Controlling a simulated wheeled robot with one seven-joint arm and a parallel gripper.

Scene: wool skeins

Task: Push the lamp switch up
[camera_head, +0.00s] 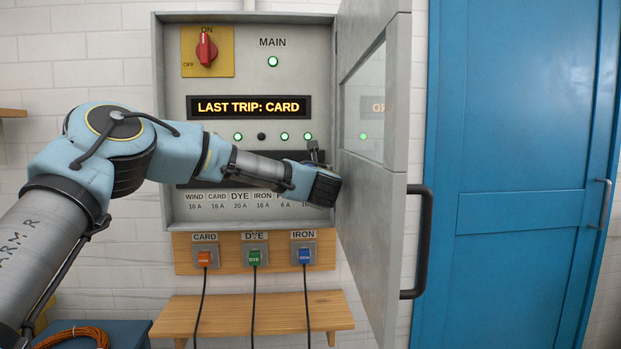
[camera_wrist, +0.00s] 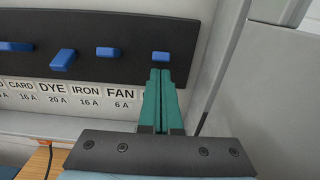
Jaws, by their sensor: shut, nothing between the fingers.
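The lamp switch, a small blue lever (camera_wrist: 160,56) on the dark strip, is the rightmost of the row in the wrist view. It sits at much the same level as its left neighbour, unlike the lower-hanging lever (camera_wrist: 62,60) further left. My gripper (camera_wrist: 161,73) has its green fingers together and empty, with tips just below the lamp lever in the picture. A thin gap shows; contact cannot be told. The fingers cover most of the lamp label. In the head view, a green light (camera_head: 308,136) glows above that column, and my wrist hides the lever.
The open cabinet door (camera_head: 375,200) stands close to the right of my wrist. The cabinet (camera_head: 325,80) holds a red main knob (camera_head: 206,48) and a display (camera_head: 249,107) reading "LAST TRIP: CARD". Sockets with plugs and a wooden shelf (camera_head: 252,315) are below.

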